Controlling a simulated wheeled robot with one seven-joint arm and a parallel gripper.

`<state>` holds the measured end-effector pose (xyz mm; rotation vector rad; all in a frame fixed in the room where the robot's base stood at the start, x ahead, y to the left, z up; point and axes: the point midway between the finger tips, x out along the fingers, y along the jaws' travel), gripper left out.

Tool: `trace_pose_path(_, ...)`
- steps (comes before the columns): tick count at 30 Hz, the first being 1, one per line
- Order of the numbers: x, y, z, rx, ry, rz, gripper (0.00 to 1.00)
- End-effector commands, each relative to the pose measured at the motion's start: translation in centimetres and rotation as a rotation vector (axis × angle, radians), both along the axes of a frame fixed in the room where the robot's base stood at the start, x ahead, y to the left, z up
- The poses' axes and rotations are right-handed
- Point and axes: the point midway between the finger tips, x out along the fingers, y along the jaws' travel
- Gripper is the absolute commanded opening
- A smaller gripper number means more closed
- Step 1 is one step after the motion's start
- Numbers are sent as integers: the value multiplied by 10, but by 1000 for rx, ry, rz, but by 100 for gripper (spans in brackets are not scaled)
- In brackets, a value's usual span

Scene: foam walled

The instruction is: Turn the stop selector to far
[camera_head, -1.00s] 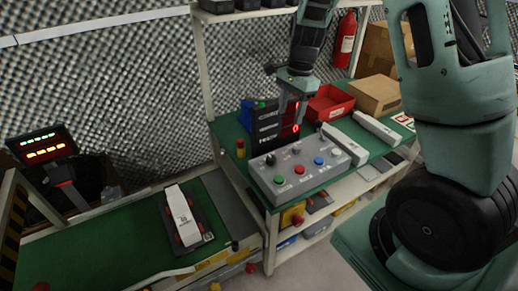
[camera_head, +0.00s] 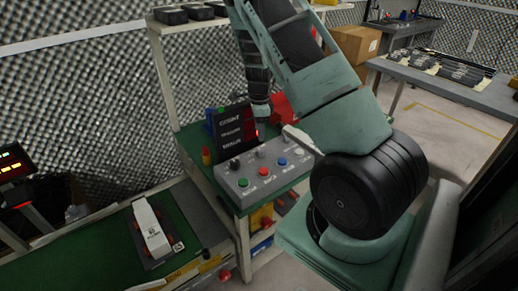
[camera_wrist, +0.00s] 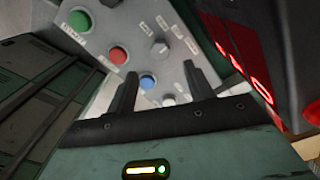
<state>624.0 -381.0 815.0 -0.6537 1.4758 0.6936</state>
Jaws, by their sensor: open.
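The grey control box (camera_head: 290,172) sits on the green bench, with a green button (camera_head: 243,182), a red button (camera_head: 264,171) and a blue button (camera_head: 282,161) along its front. Behind them are a dark knob (camera_head: 235,163) and a grey knob (camera_head: 261,153). I cannot read which knob is the stop selector. In the wrist view, the grey knob (camera_wrist: 159,46) with a pale pointer shows beyond the fingertips, beside the red and blue buttons. My gripper (camera_wrist: 160,78) is open and empty above the box; in the head view its fingers are small and partly unclear.
A dark display board (camera_head: 236,127) with red digits stands behind the box, and its side is close to my gripper at right in the wrist view. A red bin (camera_head: 281,107) is partly hidden by my arm. A green conveyor (camera_head: 105,235) carries a white-topped item at left.

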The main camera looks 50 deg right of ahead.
Motion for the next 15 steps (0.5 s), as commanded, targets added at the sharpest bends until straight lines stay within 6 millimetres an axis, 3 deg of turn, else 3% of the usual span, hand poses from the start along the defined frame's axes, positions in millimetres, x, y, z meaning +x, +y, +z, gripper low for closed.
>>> trace_pose_path(6, -1, 1, -46, 1, 2, 0, 52)
trace_pose_path(15, -2, 2, -82, 0, 0, 0, 52)
